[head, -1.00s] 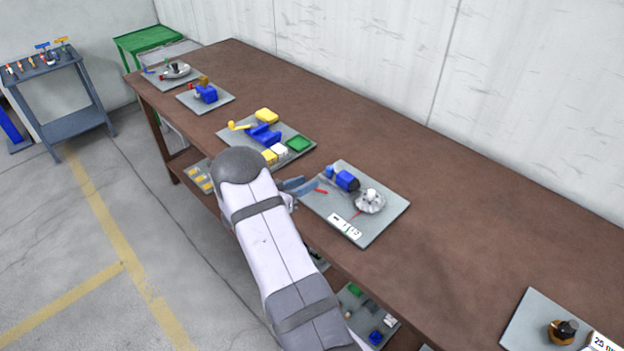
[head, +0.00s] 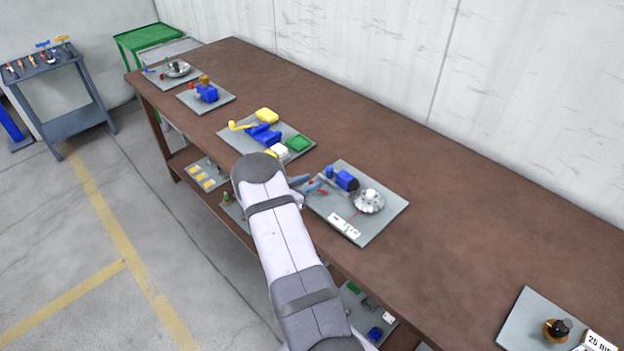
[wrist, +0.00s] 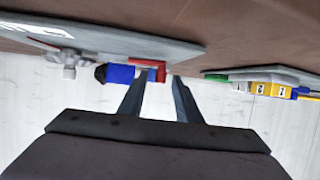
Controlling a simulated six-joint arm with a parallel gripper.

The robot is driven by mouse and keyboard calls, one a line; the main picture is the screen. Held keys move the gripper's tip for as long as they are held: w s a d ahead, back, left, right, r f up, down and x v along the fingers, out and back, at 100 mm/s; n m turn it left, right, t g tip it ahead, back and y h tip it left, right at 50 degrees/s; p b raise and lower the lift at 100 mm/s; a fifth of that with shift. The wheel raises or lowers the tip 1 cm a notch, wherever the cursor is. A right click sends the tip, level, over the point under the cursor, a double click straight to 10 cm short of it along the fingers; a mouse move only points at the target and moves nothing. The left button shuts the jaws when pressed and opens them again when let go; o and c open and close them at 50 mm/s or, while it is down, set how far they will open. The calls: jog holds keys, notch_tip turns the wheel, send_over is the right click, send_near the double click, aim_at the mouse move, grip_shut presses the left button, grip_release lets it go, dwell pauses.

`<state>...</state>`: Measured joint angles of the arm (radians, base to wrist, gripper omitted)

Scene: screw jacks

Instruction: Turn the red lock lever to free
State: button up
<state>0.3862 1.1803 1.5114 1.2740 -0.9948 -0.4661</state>
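A screw jack stands on a grey plate (head: 385,226) at the middle of the bench, with a blue body (head: 347,180) and a silver round part (head: 369,203). The red lock lever (wrist: 157,66) shows in the wrist view at the end of the blue body (wrist: 121,74), just beyond my fingertips. My gripper (head: 311,184) is over the plate's left edge in the head view. In the wrist view my gripper (wrist: 161,77) has its two fingers apart, with the lever across the gap. I cannot tell whether a finger touches it.
A plate with blue, yellow and green parts (head: 264,134) lies to the left, near my arm. A white label (head: 344,226) lies on the jack's plate. Another plate (head: 519,325) is at the lower right. The bench (head: 455,235) between is clear.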

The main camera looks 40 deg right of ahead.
jog(key=shift+x, duration=0.9)
grip_shut()
